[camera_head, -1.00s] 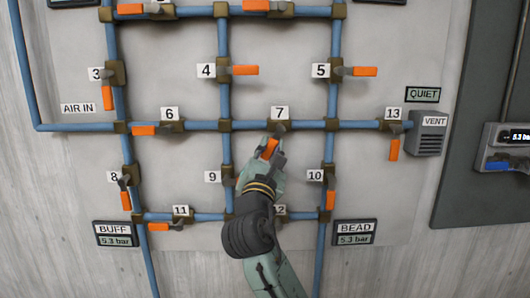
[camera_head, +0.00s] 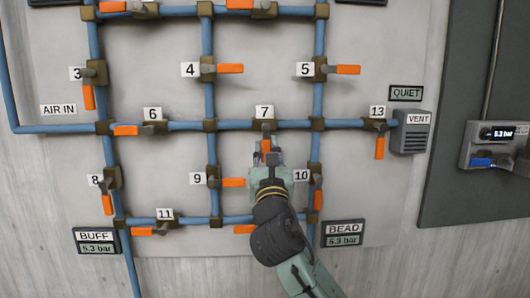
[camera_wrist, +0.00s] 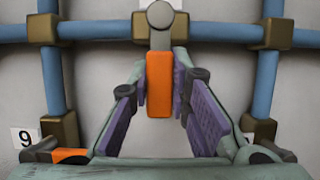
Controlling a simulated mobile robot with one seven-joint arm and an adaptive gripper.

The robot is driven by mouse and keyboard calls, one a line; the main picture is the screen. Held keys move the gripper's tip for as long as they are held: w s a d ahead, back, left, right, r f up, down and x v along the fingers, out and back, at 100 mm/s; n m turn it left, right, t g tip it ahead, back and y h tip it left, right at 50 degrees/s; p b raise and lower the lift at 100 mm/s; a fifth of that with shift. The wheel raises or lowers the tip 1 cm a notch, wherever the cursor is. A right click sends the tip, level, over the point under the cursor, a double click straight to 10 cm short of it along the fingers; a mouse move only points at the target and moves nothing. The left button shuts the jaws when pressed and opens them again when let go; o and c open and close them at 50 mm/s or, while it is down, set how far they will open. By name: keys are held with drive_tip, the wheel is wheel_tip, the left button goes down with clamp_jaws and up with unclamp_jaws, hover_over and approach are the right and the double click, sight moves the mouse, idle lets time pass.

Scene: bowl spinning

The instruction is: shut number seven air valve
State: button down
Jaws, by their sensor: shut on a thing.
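The number seven valve sits on the horizontal pipe below its "7" label (camera_head: 264,112). Its orange handle (camera_head: 266,146) points straight down, square across the pipe. In the wrist view the handle (camera_wrist: 159,85) hangs upright from its grey pivot (camera_wrist: 160,18), between my purple finger pads. My gripper (camera_head: 267,158) is shut on this handle from below. The handle's lower end is partly hidden by my gripper in the head view.
Valve nine's handle (camera_head: 233,183) lies to the left of my gripper, and valve ten's handle (camera_head: 318,198) to the right. Both are close. My arm covers part of the lower pipe. Valve thirteen (camera_head: 379,146) and the vent box (camera_head: 411,137) stand farther right.

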drive_tip(key=c, duration=1.5)
unclamp_jaws()
drive_tip(key=v, duration=1.2)
